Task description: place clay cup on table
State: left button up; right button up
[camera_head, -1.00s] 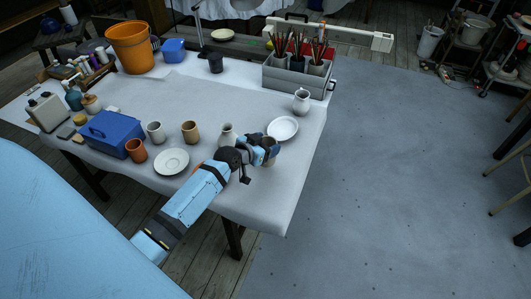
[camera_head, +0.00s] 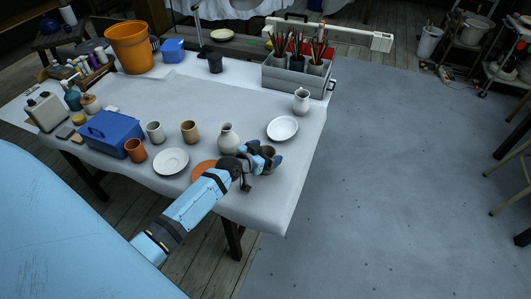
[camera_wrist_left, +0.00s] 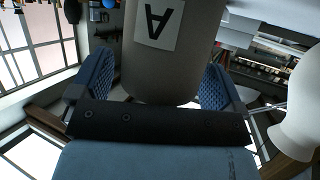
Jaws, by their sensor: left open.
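My left gripper (camera_head: 268,159) is over the near right part of the table (camera_head: 262,203), with its jaws open. In the left wrist view, a grey-brown cup (camera_wrist_left: 165,72) with a white "A" label (camera_wrist_left: 159,21) stands between the two blue fingers. Whether a finger touches it cannot be told. In the head view the gripper mostly hides this cup. A tan cup (camera_head: 190,132), a pale cup (camera_head: 155,132) and a terracotta cup (camera_head: 135,150) stand upright farther left. My right gripper is not in view.
A white vase (camera_head: 228,138) stands close behind my left arm. A white plate (camera_head: 171,161), an orange plate (camera_head: 204,170) and a white dish (camera_head: 283,128) lie nearby. A blue box (camera_head: 111,134) is at left. The table's middle is clear.

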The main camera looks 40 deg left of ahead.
pick_arm(q)
jog(key=shift+r, duration=0.1)
jog(key=v, duration=1.2)
jog(key=s+d+f+g, duration=0.1)
jog(key=s+d+f, duration=0.2)
jog(key=s+d, duration=0.2)
jog(key=s+d+f+m+g, duration=0.1)
jog(key=s+d+f, duration=0.2)
jog(key=s+d, duration=0.2)
jog(key=s+d+f+h, duration=0.1)
jog(key=s+d+f, duration=0.2)
jog(key=s+d, duration=0.3)
jog(key=d, duration=0.3)
jog(key=shift+g, duration=0.4)
jog(key=shift+d+f, duration=0.1)
jog(key=shift+d, duration=0.05)
